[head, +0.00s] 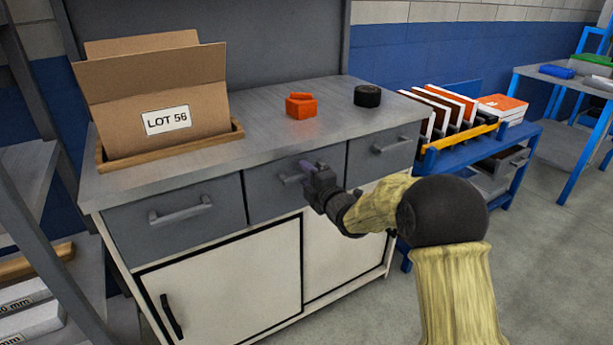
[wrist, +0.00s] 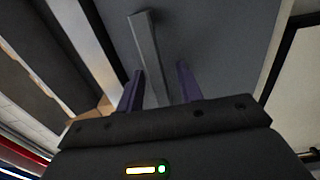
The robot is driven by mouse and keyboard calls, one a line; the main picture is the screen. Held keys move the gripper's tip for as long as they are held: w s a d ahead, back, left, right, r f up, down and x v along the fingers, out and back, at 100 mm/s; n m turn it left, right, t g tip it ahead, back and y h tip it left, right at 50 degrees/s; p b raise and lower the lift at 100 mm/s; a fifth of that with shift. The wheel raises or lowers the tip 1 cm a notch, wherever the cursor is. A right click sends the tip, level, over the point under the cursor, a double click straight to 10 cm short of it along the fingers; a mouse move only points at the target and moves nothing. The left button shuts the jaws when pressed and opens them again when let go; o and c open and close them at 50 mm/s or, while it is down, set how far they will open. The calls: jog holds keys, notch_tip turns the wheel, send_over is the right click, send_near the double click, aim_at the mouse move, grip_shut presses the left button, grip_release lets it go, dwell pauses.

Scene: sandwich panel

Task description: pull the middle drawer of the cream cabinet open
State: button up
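The cream cabinet (head: 225,280) has a grey top and three grey drawer fronts in a row. The middle drawer (head: 262,200) looks flush with its neighbours. Its bar handle (head: 289,179) is partly hidden behind my gripper (head: 310,168) in the head view. In the wrist view the handle (wrist: 146,50) runs between the two purple fingers of my gripper (wrist: 160,75). The fingers are apart, one on each side of the bar, with a visible gap, wider on the right. Whether the left finger touches the bar is hard to tell.
On the top stand a cardboard box (head: 155,85) in a wooden tray (head: 108,165), an orange block (head: 301,106) and a black round piece (head: 367,95). A blue rack (head: 480,150) stands to the right. Open floor (head: 545,250) lies at the right.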

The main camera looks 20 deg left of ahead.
jog(key=shift+c, duration=0.3)
grip_shut()
jog(key=shift+d, duration=0.1)
